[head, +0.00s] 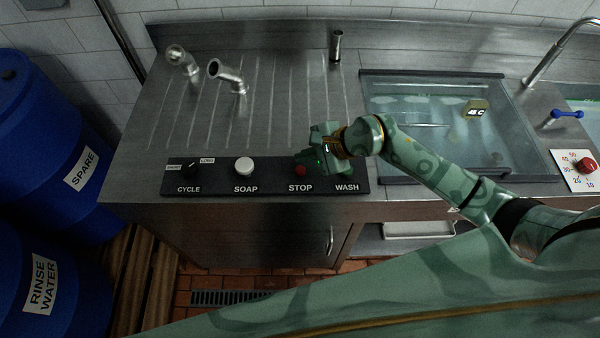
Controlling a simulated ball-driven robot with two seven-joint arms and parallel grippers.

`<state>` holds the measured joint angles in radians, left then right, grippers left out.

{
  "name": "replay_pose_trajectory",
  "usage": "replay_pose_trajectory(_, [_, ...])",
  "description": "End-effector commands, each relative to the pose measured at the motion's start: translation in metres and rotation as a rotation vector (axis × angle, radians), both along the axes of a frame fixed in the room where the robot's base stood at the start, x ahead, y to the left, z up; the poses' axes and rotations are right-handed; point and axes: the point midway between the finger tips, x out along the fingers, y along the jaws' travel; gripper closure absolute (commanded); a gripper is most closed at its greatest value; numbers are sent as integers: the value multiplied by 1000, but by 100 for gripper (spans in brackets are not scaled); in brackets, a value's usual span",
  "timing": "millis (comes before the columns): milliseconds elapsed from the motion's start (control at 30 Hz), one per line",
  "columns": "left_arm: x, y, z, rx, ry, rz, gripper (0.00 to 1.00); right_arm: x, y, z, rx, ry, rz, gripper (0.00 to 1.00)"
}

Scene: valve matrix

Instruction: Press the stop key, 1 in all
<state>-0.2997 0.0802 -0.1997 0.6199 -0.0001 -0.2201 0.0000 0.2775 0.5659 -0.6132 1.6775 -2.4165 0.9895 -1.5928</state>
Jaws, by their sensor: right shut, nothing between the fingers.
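The stop key (301,171) is a small red button above the label STOP on a dark control strip (215,187) at the counter's front edge. My right gripper (306,161) is shut and empty. It is right at the red key in the picture and covers its upper part. I cannot tell whether the fingertips touch the key or hover just over it. The gripper also hides whatever sits above the label WASH. My left gripper is not in view.
On the same strip are a white SOAP button (244,165) and a black CYCLE knob (190,168). A water-filled basin (378,150) lies to the right, with a red dial (585,167) beyond it. Metal spouts (229,76) stand on the drainboard. Blue barrels (40,130) stand at left.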

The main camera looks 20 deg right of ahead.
Motion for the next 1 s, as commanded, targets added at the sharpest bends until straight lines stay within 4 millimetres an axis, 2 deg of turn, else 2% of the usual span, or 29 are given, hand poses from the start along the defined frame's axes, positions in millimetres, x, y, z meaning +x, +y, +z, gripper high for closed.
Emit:
replay_pose_trajectory(33, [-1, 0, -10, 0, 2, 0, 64, 0, 0, -12, -1, 2, 1, 100])
replay_pose_trajectory(200, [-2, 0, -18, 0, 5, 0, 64, 1, 0, -22, 0, -1, 1, 100])
replay_pose_trajectory(1000, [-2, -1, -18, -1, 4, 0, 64, 0, 0, -22, 0, -1, 0, 100])
